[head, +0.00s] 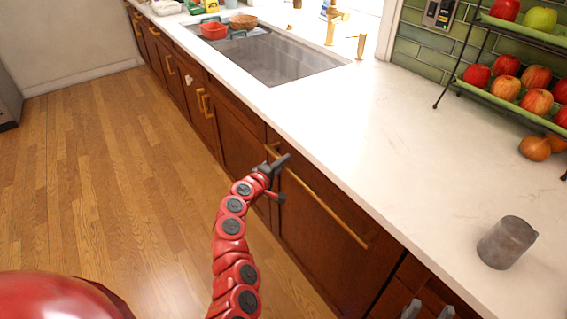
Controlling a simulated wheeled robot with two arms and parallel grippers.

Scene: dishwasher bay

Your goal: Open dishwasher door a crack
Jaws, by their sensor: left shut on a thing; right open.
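The dishwasher door (312,235) is a dark brown wooden panel under the counter, with a long gold bar handle (330,208) along its top. My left gripper (277,169) is at the far end of this handle and is shut on it. The gripper hides part of the bar. I cannot make out a clear gap along the door's top edge. My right gripper (428,311) shows only in part at the bottom edge, open and empty, below the near end of the handle.
The white countertop (420,150) runs above the door, with a grey cup (507,242) near its front. A tiered fruit rack (510,90) stands at the right. A sink (275,58) is further back. The wooden floor (110,170) left of the cabinets is clear.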

